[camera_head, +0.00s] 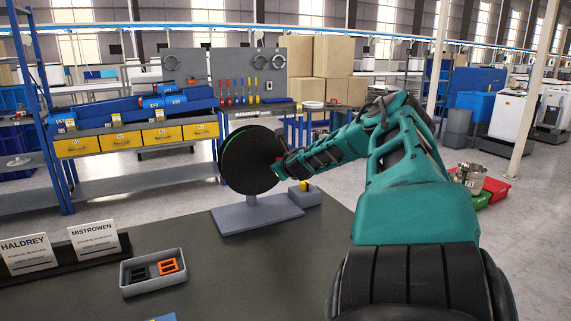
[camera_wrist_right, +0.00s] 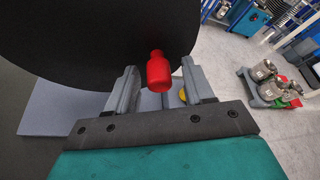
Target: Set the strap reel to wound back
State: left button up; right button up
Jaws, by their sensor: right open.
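The strap reel (camera_head: 246,160) is a large dark disc with a thin green edge, upright on a grey stand (camera_head: 258,214) on the dark table. Its red handle knob (camera_wrist_right: 158,72) stands out from the disc face in the right wrist view. My right gripper (camera_wrist_right: 160,82) is open, with one grey finger on each side of the red knob. The fingers look apart from it. In the head view my right arm reaches the disc's right side, and the gripper (camera_head: 281,166) is small and partly hidden there. My left gripper is not in view.
A grey block with a yellow part (camera_head: 304,188) sits beside the stand. A grey tray (camera_head: 152,272) holds black and orange pieces. Two name cards (camera_head: 94,238) stand at the left. Metal pots on red and green crates (camera_wrist_right: 272,85) are on the floor.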

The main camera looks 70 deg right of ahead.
jog(key=p+v, duration=0.3)
jog(key=v, duration=1)
jog(key=shift+p, duration=0.35)
jog(key=shift+w+f, duration=0.1)
